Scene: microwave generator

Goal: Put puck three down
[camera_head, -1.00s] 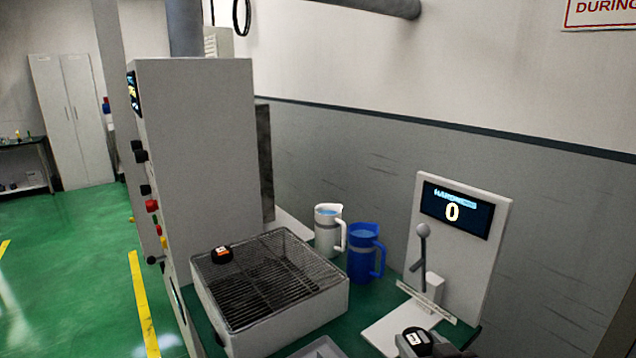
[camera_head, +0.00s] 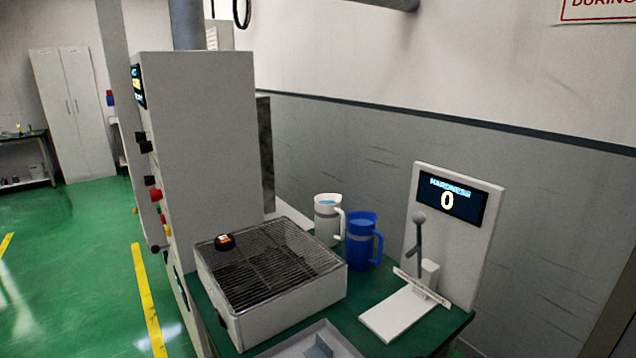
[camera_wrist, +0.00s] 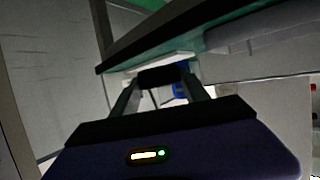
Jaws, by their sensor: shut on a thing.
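My gripper (camera_wrist: 162,90) shows in the wrist view, its two fingers shut on a dark puck (camera_wrist: 161,77). No number on this puck can be read. The gripper is out of the head view. Another puck (camera_head: 225,242), black with an orange-and-white mark on top, sits on the far left part of the wire mesh rack (camera_head: 270,323). Its number is too small to read. The hardness tester (camera_head: 452,225) stands on the green bench at the right; its display reads 0 and its white base plate (camera_head: 395,318) is bare.
A white jug (camera_head: 327,222) and a blue jug (camera_head: 361,243) stand between the rack and the tester. A grey tray (camera_head: 290,347) lies at the bench's front, partly cut off. A tall grey machine cabinet (camera_head: 205,150) rises behind the rack. Some green bench (camera_head: 375,285) is clear.

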